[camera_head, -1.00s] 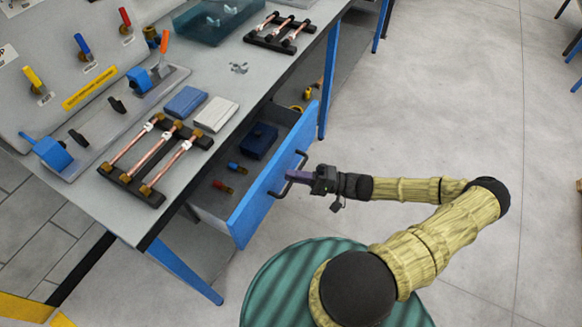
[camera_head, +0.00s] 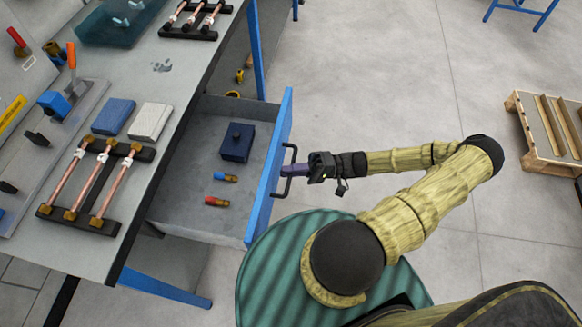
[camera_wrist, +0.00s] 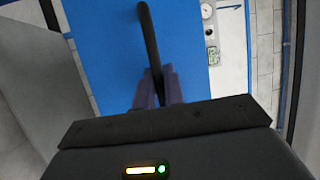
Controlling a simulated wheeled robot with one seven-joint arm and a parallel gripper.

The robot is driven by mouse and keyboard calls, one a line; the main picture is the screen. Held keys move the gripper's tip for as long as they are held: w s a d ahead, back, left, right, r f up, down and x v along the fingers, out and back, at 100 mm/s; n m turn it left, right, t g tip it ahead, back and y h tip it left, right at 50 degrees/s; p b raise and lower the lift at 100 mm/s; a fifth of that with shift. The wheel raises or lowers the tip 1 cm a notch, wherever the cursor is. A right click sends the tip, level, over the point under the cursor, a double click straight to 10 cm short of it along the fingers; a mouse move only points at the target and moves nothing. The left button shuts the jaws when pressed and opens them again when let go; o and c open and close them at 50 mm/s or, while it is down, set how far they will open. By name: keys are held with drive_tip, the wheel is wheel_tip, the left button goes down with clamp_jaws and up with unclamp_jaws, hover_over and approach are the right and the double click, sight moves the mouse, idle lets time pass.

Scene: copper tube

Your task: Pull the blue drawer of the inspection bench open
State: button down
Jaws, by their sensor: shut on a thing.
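The blue drawer (camera_head: 268,170) of the inspection bench (camera_head: 178,85) stands well open, with its grey inside showing. A dark blue box (camera_head: 237,143) and two small fittings with blue (camera_head: 225,177) and red (camera_head: 219,201) ends lie in it. My gripper (camera_head: 292,171) is shut on the black bar handle (camera_head: 287,190) on the drawer front. In the wrist view the purple fingers (camera_wrist: 158,88) close around the dark handle (camera_wrist: 149,40) in front of the blue drawer face (camera_wrist: 105,50). The fingertips are partly hidden behind the handle.
Copper tube racks (camera_head: 95,187), a blue pad (camera_head: 113,116) and a white pad (camera_head: 150,121) lie on the bench top. A wooden pallet (camera_head: 545,130) stands at the right.

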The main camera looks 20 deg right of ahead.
drive_tip(key=shift+s+a+f, duration=0.1)
drive_tip(key=shift+f, duration=0.05)
drive_tip(key=c, duration=1.6)
unclamp_jaws()
drive_tip(key=shift+o, duration=0.5)
drive_tip(key=b+v, duration=0.2)
drive_tip(key=v, duration=1.5)
drive_tip(key=shift+d+b, duration=0.2)
drive_tip(key=shift+b, duration=0.15)
drive_tip(key=shift+s+d+f, duration=0.1)
drive_tip(key=shift+f, duration=0.05)
